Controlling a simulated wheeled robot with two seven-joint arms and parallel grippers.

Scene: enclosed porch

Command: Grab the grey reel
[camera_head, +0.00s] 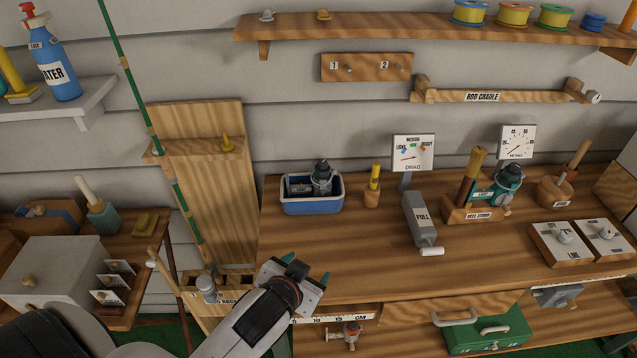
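A dark grey reel (322,176) sits in the blue tray (312,207) at the left back of the workbench. Another small grey reel-like piece (207,288) is low at the rod rack, left of my arm. A teal and dark reel (506,183) is on the wooden reel stand (478,213) at the right. My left gripper (306,269) is in front of the bench's left part, nearer than the blue tray. Its two teal-tipped fingers are apart, with nothing seen between them. My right gripper is not in view.
A grey "PULL" scale (419,222) lies mid-bench, with a yellow-topped tool in a wooden holder (372,190) behind it. A green rod (150,125) stands at the left. A green box (487,331) is below the bench. The bench front between tray and scale is clear.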

